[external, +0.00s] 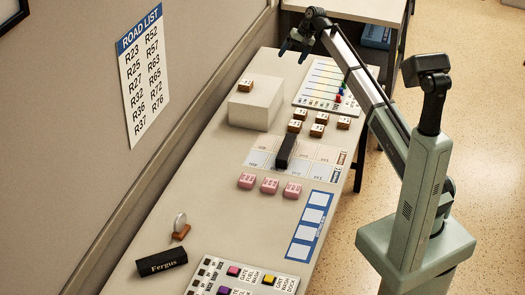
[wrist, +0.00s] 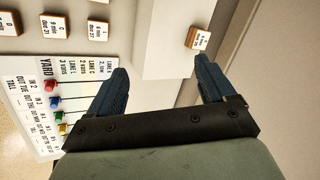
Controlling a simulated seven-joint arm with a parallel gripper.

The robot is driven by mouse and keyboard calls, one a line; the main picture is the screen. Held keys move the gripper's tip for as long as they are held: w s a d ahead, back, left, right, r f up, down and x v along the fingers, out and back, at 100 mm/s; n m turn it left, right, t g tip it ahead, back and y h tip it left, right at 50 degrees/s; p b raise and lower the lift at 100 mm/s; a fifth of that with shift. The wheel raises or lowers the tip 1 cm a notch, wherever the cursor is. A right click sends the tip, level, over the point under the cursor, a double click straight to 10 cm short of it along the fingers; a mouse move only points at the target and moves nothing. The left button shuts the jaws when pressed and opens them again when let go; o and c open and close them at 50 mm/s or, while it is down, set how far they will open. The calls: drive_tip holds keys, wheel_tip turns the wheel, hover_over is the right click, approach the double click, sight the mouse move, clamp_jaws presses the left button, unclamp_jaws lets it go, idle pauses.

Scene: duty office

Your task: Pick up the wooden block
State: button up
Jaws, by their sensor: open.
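A small wooden block (external: 246,85) with a white labelled face sits on top of a plain white box (external: 253,108) near the wall. It also shows in the wrist view (wrist: 198,37), near the tip of the right-hand finger and apart from it. Several similar wooden blocks (external: 317,130) stand on the table to the right of the box. My gripper (external: 293,53) is above the far end of the table, beyond the box. In the wrist view my gripper (wrist: 161,68) is open, with nothing between its two blue fingers.
A white yard board (external: 327,84) with coloured pegs lies at the table's far right. Nearer are a black bar (external: 285,151) on a printed card, pink blocks (external: 269,186), a blue-edged strip (external: 309,226) and a black name plate (external: 162,262). The wall borders the table's left side.

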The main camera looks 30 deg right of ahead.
drive_tip(key=s+d+r+m+t+y, duration=0.15)
drive_tip(key=s+d+m, duration=0.25)
drive_tip(key=s+m, duration=0.4)
drive_tip(key=s+d+m+t+y, duration=0.25)
drive_tip(key=s+d+m, duration=0.25)
drive_tip(key=s+m, duration=0.25)
drive_tip(key=s+d+m+t+y, duration=0.1)
drive_tip(key=s+d+m+t, duration=0.25)
drive_tip(key=s+m, duration=0.45)
approach(320, 128)
drive_tip(key=shift+s+d+r+n+g, duration=0.25)
drive_tip(key=shift+s+d+r, duration=0.4)
drive_tip(key=shift+d+r, duration=0.3)
drive_tip(key=shift+w+a+f, duration=0.3)
drive_tip(key=shift+a+f, duration=0.1)
drive_tip(key=shift+x, duration=6.4)
drive_tip(key=shift+c, duration=0.5)
drive_tip(key=c, duration=1)
drive_tip(key=shift+o, duration=0.2)
